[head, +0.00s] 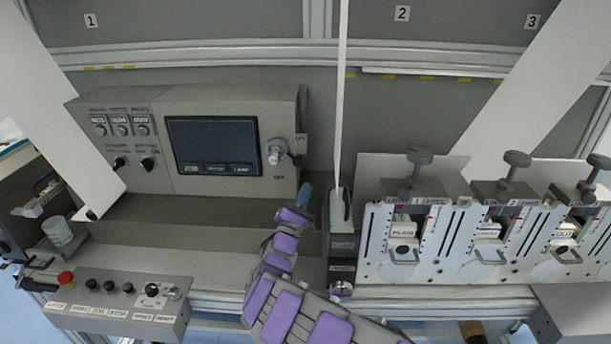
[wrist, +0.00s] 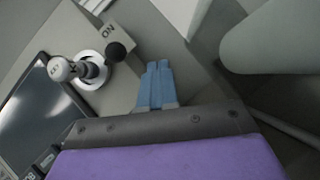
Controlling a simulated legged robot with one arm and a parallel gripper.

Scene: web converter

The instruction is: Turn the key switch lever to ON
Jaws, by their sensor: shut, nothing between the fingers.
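The key switch lever (head: 274,155) is a pale grey knob on a round white mount, on the grey control box right of the screen. An ON label (head: 300,138) is at its upper right and an OFF label (head: 279,177) below it. In the wrist view the lever (wrist: 62,69) is at the upper left, with the ON label (wrist: 108,32) above right of it. My gripper (head: 306,190) is below right of the lever, apart from it. Its blue fingers are together and empty, also in the wrist view (wrist: 158,68). Which label the lever points at is hard to tell.
The dark screen (head: 213,141) is left of the lever. A vertical white web (head: 341,90) and a grey post (head: 342,225) stand close right of my gripper.

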